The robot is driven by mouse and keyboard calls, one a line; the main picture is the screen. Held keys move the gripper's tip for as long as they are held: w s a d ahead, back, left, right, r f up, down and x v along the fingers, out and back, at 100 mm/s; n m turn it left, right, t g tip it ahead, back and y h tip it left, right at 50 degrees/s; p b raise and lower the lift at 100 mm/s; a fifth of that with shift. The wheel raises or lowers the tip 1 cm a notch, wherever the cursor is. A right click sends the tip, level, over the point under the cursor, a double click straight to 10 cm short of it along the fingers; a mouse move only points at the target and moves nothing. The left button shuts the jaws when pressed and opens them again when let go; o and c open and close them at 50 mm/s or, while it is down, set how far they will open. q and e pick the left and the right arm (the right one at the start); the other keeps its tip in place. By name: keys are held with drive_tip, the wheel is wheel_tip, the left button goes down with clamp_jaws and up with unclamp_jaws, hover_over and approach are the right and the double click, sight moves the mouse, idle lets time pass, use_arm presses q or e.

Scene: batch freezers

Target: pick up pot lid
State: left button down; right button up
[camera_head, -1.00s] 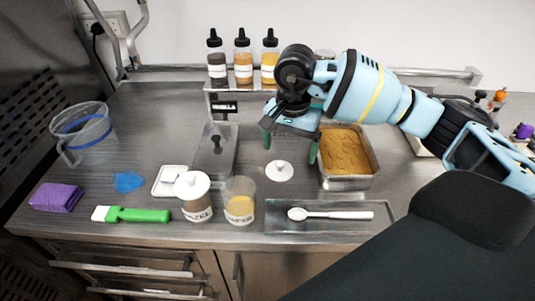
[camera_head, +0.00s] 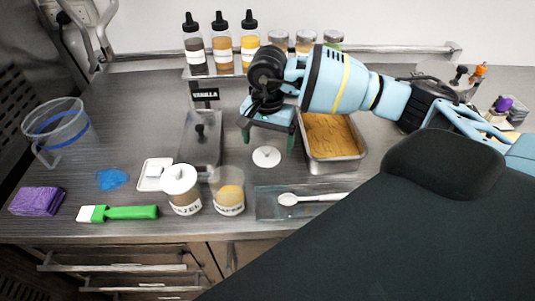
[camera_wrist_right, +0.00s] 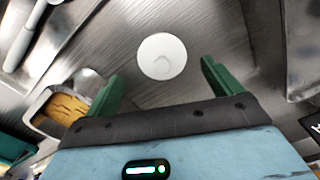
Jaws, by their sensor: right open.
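The pot lid (camera_head: 267,157) is a small white disc with a knob in its middle. It lies flat on the steel counter, right of the pot labelled with "FFEE"-like letters (camera_head: 229,197). In the right wrist view the lid (camera_wrist_right: 162,57) lies beyond the fingertips, roughly centred between them. My right gripper (camera_head: 268,141) is open and empty, pointing down above the counter just behind the lid. Its green fingers also show in the right wrist view (camera_wrist_right: 160,75). The other pot (camera_head: 181,185) wears a white lid. My left gripper is not in view.
A metal pan of orange-brown food (camera_head: 334,158) stands close right of the gripper. A lidded steel container (camera_head: 203,150) stands to the left. A glass tray (camera_head: 268,208) with a white spoon (camera_head: 310,198) lies in front. Bottles (camera_head: 221,50) stand behind.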

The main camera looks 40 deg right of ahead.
sight(267, 149)
wheel_tip(267, 149, down, 3)
drive_tip(key=shift+w+a+f, duration=0.1)
drive_tip(key=shift+w+f, duration=0.05)
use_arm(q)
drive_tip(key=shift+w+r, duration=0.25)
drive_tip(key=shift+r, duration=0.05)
use_arm(e)
clamp_jaws()
drive_tip(key=shift+r, duration=0.55)
wheel_tip(267, 149, up, 2)
drive_tip(key=shift+r, duration=0.15)
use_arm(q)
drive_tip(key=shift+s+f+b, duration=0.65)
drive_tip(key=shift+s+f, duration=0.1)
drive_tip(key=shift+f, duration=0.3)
use_arm(e)
drive_tip(key=s, duration=0.5)
drive_tip(key=s+a+r, duration=0.1)
drive_tip(key=s, duration=1)
drive_tip(key=shift+a+r, duration=0.2)
drive_tip(key=shift+r, duration=0.1)
